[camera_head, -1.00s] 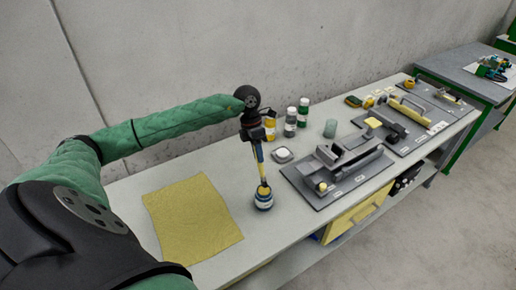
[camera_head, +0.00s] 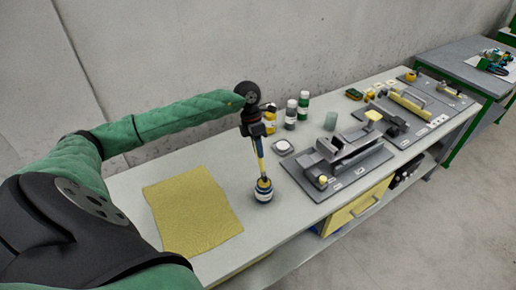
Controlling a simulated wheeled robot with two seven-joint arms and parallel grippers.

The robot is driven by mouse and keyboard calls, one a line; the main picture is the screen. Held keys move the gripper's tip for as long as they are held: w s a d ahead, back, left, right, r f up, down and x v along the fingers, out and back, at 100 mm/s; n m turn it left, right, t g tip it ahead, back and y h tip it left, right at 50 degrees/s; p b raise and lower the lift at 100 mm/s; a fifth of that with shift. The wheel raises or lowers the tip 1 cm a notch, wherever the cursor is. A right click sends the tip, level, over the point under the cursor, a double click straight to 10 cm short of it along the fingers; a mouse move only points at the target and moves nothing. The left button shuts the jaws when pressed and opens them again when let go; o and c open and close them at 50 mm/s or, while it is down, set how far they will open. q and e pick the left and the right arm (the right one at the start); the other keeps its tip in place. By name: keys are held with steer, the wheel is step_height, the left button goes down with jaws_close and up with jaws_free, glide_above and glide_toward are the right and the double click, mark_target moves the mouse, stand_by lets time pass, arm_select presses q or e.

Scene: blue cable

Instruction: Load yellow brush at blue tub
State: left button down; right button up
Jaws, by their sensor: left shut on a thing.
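My left gripper (camera_head: 256,132) comes in from the left and points down over the bench. It is shut on the yellow brush (camera_head: 260,155), which hangs upright with its tip down. The lower end of the brush is at the mouth of the small blue tub (camera_head: 263,190), which stands on the bench. From this view I cannot tell how deep the tip sits in the tub. My right gripper is not in view.
A yellow cloth (camera_head: 192,211) lies left of the tub. Several bottles, including a green-labelled one (camera_head: 303,104), stand behind. A grey fixture board (camera_head: 343,180) is to the right, with another farther back. Bare bench top surrounds the tub.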

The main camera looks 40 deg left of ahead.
arm_select(q)
steer(key=shift+f+b, duration=0.4)
steer(key=shift+f, duration=0.05)
stand_by(0.5)
steer(key=shift+f+b, duration=0.1)
steer(key=shift+b, duration=0.3)
stand_by(2.1)
steer(key=shift+r+p, duration=0.65)
steer(key=shift+r, duration=2.95)
steer(key=shift+d+f, duration=0.1)
